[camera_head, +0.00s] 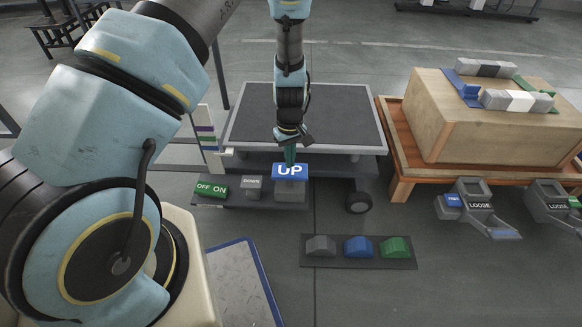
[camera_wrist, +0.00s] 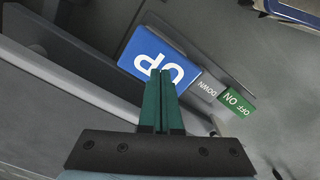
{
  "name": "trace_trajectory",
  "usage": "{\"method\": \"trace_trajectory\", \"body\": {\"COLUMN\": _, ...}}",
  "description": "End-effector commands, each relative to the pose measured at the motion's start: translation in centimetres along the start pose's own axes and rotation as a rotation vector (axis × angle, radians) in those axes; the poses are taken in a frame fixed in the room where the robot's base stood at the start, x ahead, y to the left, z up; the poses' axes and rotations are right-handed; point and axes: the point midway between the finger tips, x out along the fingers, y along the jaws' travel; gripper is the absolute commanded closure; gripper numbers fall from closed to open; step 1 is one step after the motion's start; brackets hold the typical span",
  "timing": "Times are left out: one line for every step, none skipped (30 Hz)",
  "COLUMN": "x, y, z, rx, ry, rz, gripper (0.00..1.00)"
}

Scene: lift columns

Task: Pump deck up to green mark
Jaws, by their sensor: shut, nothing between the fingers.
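The deck (camera_head: 335,115) is a dark platform with a pale rim on a wheeled lift, low above the floor. A pale post (camera_head: 208,138) with dark and green bands stands at its left; the deck's exact level against the green band is hard to tell. The blue UP pedal (camera_head: 290,171) is at the deck's front and also shows in the wrist view (camera_wrist: 136,57). My gripper (camera_head: 290,160) is shut and empty, pointing down at the pedal. Its green fingertips (camera_wrist: 160,74) overlap the UP pedal's edge in the wrist view; contact cannot be told.
A grey DOWN pedal (camera_head: 251,184) and green OFF ON pedal (camera_head: 211,188) sit left of UP. A floor panel (camera_head: 340,263) holds grey, blue and green blocks. A wooden crate (camera_head: 480,125) stands at the right, with LOOSE-labelled pedals (camera_head: 478,207) before it.

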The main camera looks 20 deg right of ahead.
Motion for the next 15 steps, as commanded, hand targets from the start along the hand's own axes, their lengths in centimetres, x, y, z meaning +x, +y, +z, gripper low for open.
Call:
{"method": "trace_trajectory", "body": {"x": 0.07, "y": -0.02, "z": 0.0, "rx": 0.0, "ry": 0.0, "rz": 0.0, "gripper": 1.0}}
{"method": "trace_trajectory", "body": {"x": 0.07, "y": -0.02, "z": 0.0, "rx": 0.0, "ry": 0.0, "rz": 0.0, "gripper": 1.0}}
{"method": "trace_trajectory", "body": {"x": 0.07, "y": -0.02, "z": 0.0, "rx": 0.0, "ry": 0.0, "rz": 0.0, "gripper": 1.0}}
{"method": "trace_trajectory", "body": {"x": 0.07, "y": -0.02, "z": 0.0, "rx": 0.0, "ry": 0.0, "rz": 0.0, "gripper": 1.0}}
{"method": "trace_trajectory", "body": {"x": 0.07, "y": -0.02, "z": -0.01, "rx": 0.0, "ry": 0.0, "rz": 0.0, "gripper": 1.0}}
{"method": "trace_trajectory", "body": {"x": 0.07, "y": -0.02, "z": -0.01, "rx": 0.0, "ry": 0.0, "rz": 0.0, "gripper": 1.0}}
{"method": "trace_trajectory", "body": {"x": 0.07, "y": -0.02, "z": -0.01, "rx": -0.001, "ry": 0.0, "rz": 0.0, "gripper": 1.0}}
{"method": "trace_trajectory", "body": {"x": 0.07, "y": -0.02, "z": -0.01, "rx": -0.001, "ry": 0.0, "rz": 0.0, "gripper": 1.0}}
{"method": "trace_trajectory", "body": {"x": 0.07, "y": -0.02, "z": -0.01, "rx": 0.0, "ry": 0.0, "rz": 0.0, "gripper": 1.0}}
{"method": "trace_trajectory", "body": {"x": 0.07, "y": -0.02, "z": -0.01, "rx": -0.001, "ry": 0.0, "rz": 0.0, "gripper": 1.0}}
{"method": "trace_trajectory", "body": {"x": 0.07, "y": -0.02, "z": -0.01, "rx": 0.0, "ry": 0.0, "rz": 0.0, "gripper": 1.0}}
{"method": "trace_trajectory", "body": {"x": 0.13, "y": -0.03, "z": -0.01, "rx": -0.001, "ry": 0.0, "rz": 0.0, "gripper": 1.0}}
{"method": "trace_trajectory", "body": {"x": 0.2, "y": -0.03, "z": -0.01, "rx": -0.001, "ry": 0.0, "rz": 0.0, "gripper": 1.0}}
{"method": "trace_trajectory", "body": {"x": 0.31, "y": -0.03, "z": -0.01, "rx": -0.001, "ry": 0.0, "rz": -0.001, "gripper": 1.0}}
{"method": "trace_trajectory", "body": {"x": 0.5, "y": -0.04, "z": -0.01, "rx": -0.001, "ry": 0.0, "rz": -0.001, "gripper": 1.0}}
